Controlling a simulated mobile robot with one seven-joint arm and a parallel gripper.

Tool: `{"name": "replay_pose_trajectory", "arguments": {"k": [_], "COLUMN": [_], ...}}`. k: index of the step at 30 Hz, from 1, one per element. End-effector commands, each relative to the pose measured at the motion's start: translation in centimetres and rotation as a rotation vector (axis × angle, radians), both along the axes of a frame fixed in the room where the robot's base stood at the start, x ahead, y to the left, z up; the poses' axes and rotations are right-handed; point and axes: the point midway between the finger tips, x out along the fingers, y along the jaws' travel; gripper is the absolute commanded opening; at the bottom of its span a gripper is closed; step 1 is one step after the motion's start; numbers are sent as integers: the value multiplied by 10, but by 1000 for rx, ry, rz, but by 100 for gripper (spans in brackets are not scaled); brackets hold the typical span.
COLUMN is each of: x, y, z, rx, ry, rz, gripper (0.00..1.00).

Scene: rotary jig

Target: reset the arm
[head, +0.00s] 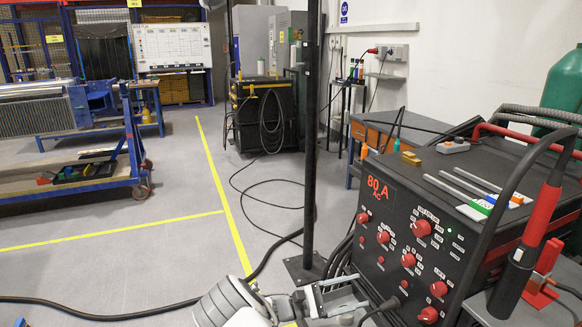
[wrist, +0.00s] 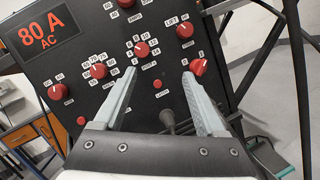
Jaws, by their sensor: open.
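My gripper (wrist: 157,79) is open, with nothing between its two grey fingers in the wrist view. The fingers point at the front panel of a black welding machine (wrist: 85,85). Red knobs show around and between the fingertips, but I cannot tell whether the fingers touch the panel. In the head view, my gripper (head: 343,297) is low at the bottom middle, left of the black welding machine (head: 372,262) marked "80 A AC". My white arm comes in from the bottom edge.
A black post (head: 310,130) on a base plate stands behind my gripper. Black cables (head: 120,316) cross the grey floor. A blue wheeled cart (head: 100,185) stands at left. Rods (head: 460,187) lie on the machine's top. The floor inside the yellow lines looks mostly clear.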

Motion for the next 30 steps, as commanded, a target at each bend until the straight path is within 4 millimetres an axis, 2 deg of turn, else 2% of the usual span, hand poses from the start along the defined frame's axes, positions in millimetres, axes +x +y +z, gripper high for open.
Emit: {"name": "replay_pose_trajectory", "arguments": {"k": [1,6,13,21,30], "x": [-5,-26,-58,-98,-144], "y": [-8,-27,-42,-43,-32], "z": [12,38,69,106,148], "rx": [62,266,536,843,1159], "ry": [-21,-82,-180,-317,-493], "rz": [-44,-171,-314,-437,-516], "gripper": [73,73,73,73,73]}}
